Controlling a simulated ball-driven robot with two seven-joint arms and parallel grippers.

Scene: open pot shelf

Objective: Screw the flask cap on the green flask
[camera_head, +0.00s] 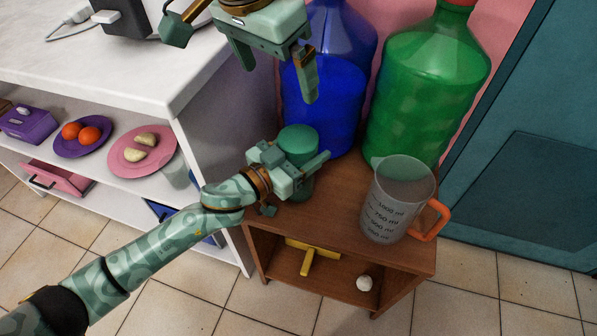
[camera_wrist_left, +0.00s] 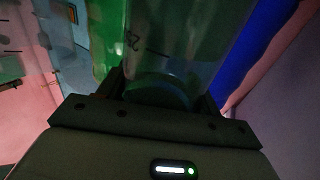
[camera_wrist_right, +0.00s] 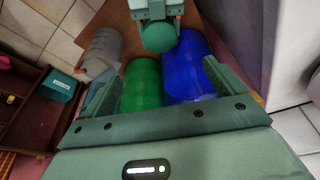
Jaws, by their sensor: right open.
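The green flask (camera_head: 302,188) stands upright on the wooden shelf top; its lower body is partly hidden by my left gripper. The round teal flask cap (camera_head: 299,140) sits on its top, also seen from above in the right wrist view (camera_wrist_right: 158,37). I cannot tell whether it is threaded. My left gripper (camera_head: 300,170) is shut on the flask from the side, below the cap; in the left wrist view its fingers flank the see-through body (camera_wrist_left: 175,45). My right gripper (camera_head: 276,82) is open and empty, above the cap and apart from it.
A large blue bottle (camera_head: 322,100) and a large green bottle (camera_head: 428,85) stand behind the flask. A measuring cup (camera_head: 400,200) with an orange handle stands to its right. A white counter (camera_head: 120,50) borders the left.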

